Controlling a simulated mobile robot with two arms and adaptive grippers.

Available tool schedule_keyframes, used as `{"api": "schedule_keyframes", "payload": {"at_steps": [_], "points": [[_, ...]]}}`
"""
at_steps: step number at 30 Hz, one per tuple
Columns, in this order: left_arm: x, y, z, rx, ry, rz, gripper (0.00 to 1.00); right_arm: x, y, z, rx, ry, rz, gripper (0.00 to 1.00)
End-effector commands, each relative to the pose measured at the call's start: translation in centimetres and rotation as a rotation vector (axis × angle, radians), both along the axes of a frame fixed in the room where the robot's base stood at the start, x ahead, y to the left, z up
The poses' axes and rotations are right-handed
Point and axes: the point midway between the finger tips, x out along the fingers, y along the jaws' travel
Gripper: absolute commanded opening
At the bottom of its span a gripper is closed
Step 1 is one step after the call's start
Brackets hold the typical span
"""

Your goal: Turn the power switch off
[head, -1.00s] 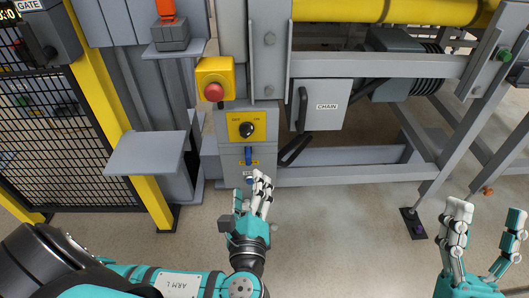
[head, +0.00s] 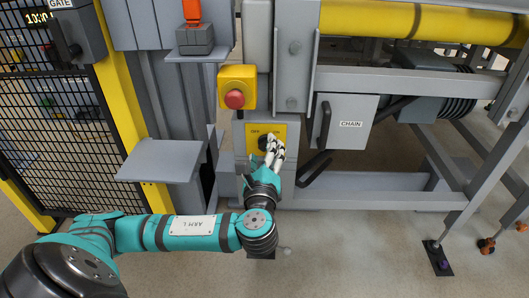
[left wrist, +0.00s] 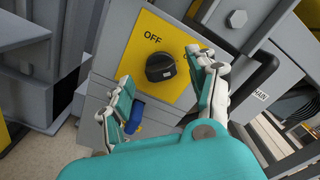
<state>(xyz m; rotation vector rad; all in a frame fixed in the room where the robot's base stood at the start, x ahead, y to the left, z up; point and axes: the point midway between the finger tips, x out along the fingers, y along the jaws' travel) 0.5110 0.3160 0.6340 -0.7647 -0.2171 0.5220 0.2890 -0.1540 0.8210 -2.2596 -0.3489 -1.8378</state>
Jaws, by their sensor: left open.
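The power switch is a black rotary knob (left wrist: 161,67) on a yellow plate (left wrist: 128,63) marked OFF on its left side in the left wrist view. In the head view the yellow plate (head: 253,130) is on the front of a grey box, and the knob (head: 263,143) is partly covered by my fingers. My left gripper (head: 272,152) is at the plate, with its fingers pointing up. In the left wrist view the left gripper (left wrist: 168,92) is open, with fingers on both sides below the knob; contact cannot be told. My right gripper is not in view.
A red button on a yellow box (head: 236,88) is just above the plate. A blue lever (left wrist: 136,112) is below the knob. A grey shelf (head: 160,160) juts out at left, and a CHAIN box (head: 346,122) with a handle stands at right.

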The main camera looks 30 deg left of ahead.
Motion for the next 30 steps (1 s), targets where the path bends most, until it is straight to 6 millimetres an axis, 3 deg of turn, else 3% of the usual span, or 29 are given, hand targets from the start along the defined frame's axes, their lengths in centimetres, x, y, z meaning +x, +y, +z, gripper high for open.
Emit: {"api": "schedule_keyframes", "payload": {"at_steps": [6, 16, 28, 30], "points": [[1.9, 1.1, -0.1, 0.001, 0.0, -0.001, 0.6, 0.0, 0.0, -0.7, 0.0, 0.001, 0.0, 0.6], [2.1, 1.2, 0.0, -0.001, 0.001, -0.001, 0.6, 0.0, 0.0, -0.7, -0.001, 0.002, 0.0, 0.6], [2.1, 1.2, -0.1, -0.001, 0.001, -0.001, 0.07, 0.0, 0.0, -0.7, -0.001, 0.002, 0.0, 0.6], [2.1, 1.2, -0.1, -0.001, 0.001, -0.001, 0.06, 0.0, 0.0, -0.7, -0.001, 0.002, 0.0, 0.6]]}}
